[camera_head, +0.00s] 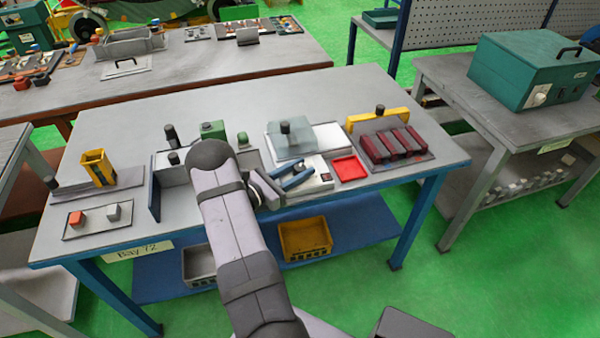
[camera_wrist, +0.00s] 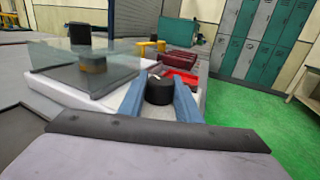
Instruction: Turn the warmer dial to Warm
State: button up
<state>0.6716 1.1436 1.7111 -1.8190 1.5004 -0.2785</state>
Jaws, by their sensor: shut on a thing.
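A white warmer (camera_head: 330,135) stands near the middle of the bench. A clear cover (camera_head: 290,136) with a black knob is over its left part. My gripper (camera_head: 292,178) is low at the warmer's front panel. In the wrist view my gripper's blue fingers (camera_wrist: 160,80) are shut on a black dial (camera_wrist: 158,91), one finger on each side. The dial sits on the white panel (camera_wrist: 118,108) of the warmer. The fingers hide parts of the panel, and I cannot read the Warm mark or the dial's setting.
A red tray (camera_head: 349,168) lies right of the panel. The clear cover (camera_wrist: 85,68) stands close left of my fingers. A yellow holder (camera_head: 98,167) stands at the bench's left.

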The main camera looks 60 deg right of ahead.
aim_at(294, 172)
jog(key=o, duration=1.1)
jog(key=shift+c, duration=0.2)
jog(key=shift+w+a+f, duration=0.1)
jog(key=shift+w+a, duration=0.15)
jog(key=shift+a, duration=0.2)
jog(key=shift+b+v, duration=1.2)
jog(key=shift+v, duration=1.95)
jog(key=shift+s, duration=0.1)
